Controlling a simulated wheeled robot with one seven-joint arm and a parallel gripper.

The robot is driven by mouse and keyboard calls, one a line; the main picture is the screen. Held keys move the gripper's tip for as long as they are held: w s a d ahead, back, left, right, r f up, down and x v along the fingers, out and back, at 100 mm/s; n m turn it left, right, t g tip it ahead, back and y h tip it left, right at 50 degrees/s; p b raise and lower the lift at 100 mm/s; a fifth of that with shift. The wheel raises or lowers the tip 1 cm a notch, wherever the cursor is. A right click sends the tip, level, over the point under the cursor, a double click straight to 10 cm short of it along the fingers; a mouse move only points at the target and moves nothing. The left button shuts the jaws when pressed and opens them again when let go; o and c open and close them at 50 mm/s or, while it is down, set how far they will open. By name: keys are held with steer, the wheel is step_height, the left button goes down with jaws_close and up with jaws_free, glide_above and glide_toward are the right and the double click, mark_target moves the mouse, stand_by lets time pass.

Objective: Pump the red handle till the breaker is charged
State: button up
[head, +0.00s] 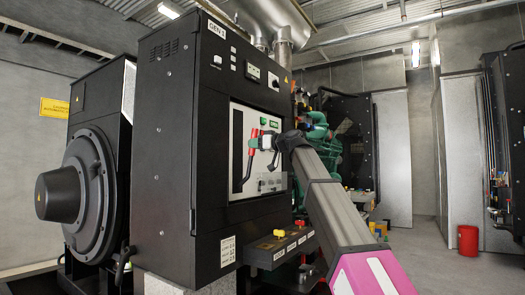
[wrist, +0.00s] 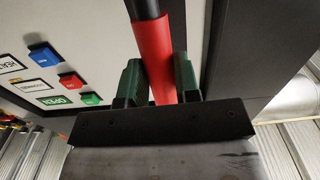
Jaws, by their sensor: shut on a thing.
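The charge state cannot be read.
The black cabinet (head: 178,130) fills the middle. A ledge (head: 277,248) with red and yellow knobs juts out below the panel. A green engine (head: 325,150) stands behind my arm. A red bin (head: 468,240) stands on the open floor at right.

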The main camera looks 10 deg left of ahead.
steer(key=a, duration=0.1)
steer(key=w+a+r, duration=0.1)
steer(key=shift+w+a+r, duration=0.1)
steer(key=shift+a+r, duration=0.1)
steer(key=shift+a, duration=0.2)
steer(key=s+d+f, duration=0.5)
steer(key=d+f, duration=0.6)
steer(key=d, duration=0.2)
steer(key=shift+s, duration=0.2)
steer(key=shift+r, duration=0.15)
